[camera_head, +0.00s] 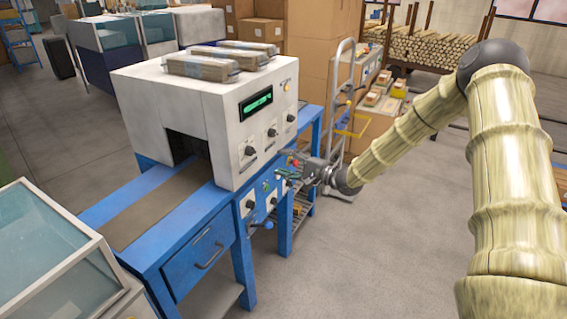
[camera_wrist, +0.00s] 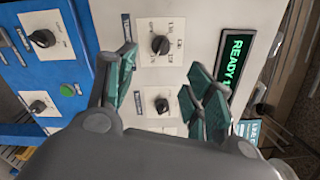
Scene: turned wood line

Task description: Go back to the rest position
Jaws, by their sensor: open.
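My gripper (camera_head: 296,166) is at the end of my arm, in front of the control face of a white machine (camera_head: 225,110) on a blue bench. In the wrist view my gripper (camera_wrist: 160,90) is open, with its green-padded fingers spread apart and nothing between them. Behind the fingers are a black rotary knob (camera_wrist: 160,45) and a second knob (camera_wrist: 162,105) on the white panel. I cannot tell whether a fingertip touches the panel.
The green display (camera_wrist: 235,66) reads "READY" with more text cut off. The blue bench (camera_head: 200,250) has a drawer and further knobs. A hand truck (camera_head: 341,100), boxes and a log stack (camera_head: 425,48) stand behind. The floor (camera_head: 370,260) at front right is clear.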

